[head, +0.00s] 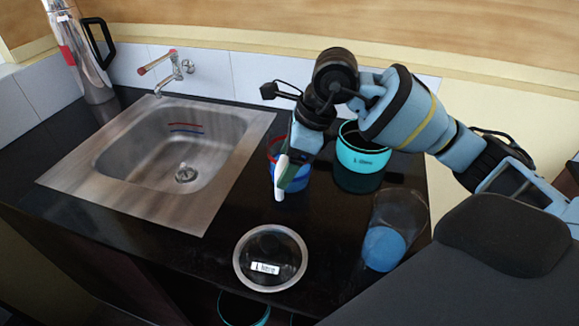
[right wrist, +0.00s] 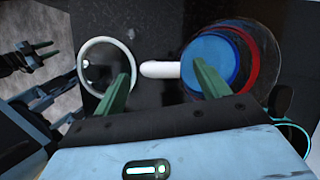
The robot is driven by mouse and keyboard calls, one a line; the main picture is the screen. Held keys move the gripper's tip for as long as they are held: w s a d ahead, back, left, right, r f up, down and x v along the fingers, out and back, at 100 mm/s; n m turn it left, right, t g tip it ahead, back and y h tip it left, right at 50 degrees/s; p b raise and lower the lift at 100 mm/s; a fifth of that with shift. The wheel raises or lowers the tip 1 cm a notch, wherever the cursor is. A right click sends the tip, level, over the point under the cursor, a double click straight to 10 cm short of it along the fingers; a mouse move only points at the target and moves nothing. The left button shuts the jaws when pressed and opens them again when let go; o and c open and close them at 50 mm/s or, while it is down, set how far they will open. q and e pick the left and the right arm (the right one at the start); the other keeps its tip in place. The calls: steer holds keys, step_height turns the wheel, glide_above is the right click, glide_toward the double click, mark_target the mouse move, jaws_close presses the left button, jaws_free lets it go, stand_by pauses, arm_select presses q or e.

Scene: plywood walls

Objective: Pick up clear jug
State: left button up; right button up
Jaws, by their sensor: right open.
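A clear-walled vessel (right wrist: 266,58) with a blue disc, a red ring and a white handle (right wrist: 160,69) looks like the clear jug. In the head view its blue and red body (head: 274,150) is partly hidden behind my gripper, and the white handle (head: 281,178) faces me. My right gripper (head: 290,172) is open, pointing down at the handle. In the right wrist view its green fingers (right wrist: 162,75) lie either side of the handle; contact cannot be told. My left gripper (right wrist: 42,53) shows only at the left of that view; its opening is unclear.
A steel sink (head: 215,180) and a steel flask (head: 85,62) are left.

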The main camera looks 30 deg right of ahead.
steer(key=shift+x, duration=1.15)
steer(key=shift+r, duration=0.1)
steer(key=c, duration=1.4)
steer(key=shift+r, duration=0.15)
steer(key=shift+w+r, duration=0.1)
steer(key=shift+r, duration=1.45)
steer(key=s+a, duration=0.2)
steer(key=s, duration=0.5)
steer(key=s+a+r, duration=0.1)
steer(key=s+a, duration=0.2)
steer(key=s, duration=0.5)
steer(key=shift+a+r, duration=0.25)
steer(key=shift+r, duration=0.05)
